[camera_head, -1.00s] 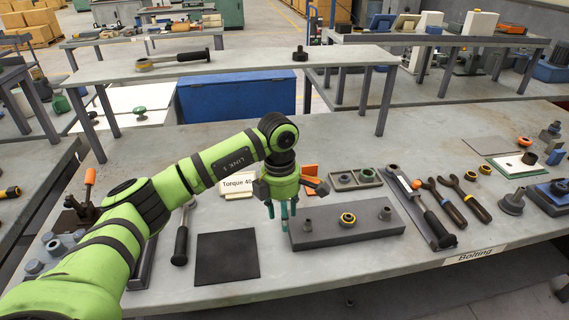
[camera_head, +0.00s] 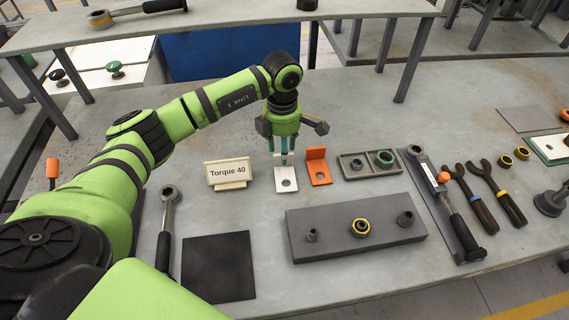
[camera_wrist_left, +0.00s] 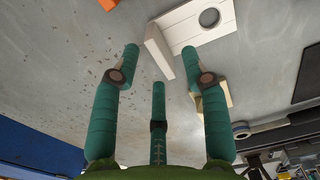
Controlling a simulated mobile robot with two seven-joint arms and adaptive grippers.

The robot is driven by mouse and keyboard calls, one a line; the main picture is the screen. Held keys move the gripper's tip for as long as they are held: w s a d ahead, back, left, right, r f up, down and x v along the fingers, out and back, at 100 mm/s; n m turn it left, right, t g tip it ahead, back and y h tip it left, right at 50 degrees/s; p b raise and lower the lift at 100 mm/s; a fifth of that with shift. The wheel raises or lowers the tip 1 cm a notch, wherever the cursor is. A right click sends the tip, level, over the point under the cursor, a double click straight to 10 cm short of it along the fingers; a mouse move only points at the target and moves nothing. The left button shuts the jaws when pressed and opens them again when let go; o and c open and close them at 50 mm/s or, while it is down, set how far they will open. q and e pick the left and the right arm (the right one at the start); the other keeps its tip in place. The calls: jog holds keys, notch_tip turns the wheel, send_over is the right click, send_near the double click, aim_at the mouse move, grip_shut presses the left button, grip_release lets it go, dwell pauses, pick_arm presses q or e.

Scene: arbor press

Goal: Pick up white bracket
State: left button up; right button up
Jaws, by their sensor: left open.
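The white bracket (camera_head: 286,181) lies on the bench, its flat plate with a round hole towards me. My left gripper (camera_head: 283,157) points down at its back edge, and its teal fingers partly hide the upright flange. In the left wrist view the white bracket (camera_wrist_left: 207,22) is at the top. Its flange lies between the tips of the two outer fingers of the left gripper (camera_wrist_left: 160,52), which is open. I cannot tell whether any finger touches the bracket. My right gripper is out of view.
An orange bracket (camera_head: 318,168) stands close to the right of the white one. The Torque 40 sign (camera_head: 229,172) is to the left. A grey block with fittings (camera_head: 335,243) lies in front, and a parts tray (camera_head: 354,172) is further right.

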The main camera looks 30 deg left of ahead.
aim_at(285, 173)
pick_arm(q)
notch_tip(285, 173, down, 4)
jog(key=shift+w+r+p, duration=0.1)
jog(key=shift+r+p, duration=0.15)
jog(key=shift+p, duration=0.25)
jog(key=shift+f, duration=0.1)
grip_shut()
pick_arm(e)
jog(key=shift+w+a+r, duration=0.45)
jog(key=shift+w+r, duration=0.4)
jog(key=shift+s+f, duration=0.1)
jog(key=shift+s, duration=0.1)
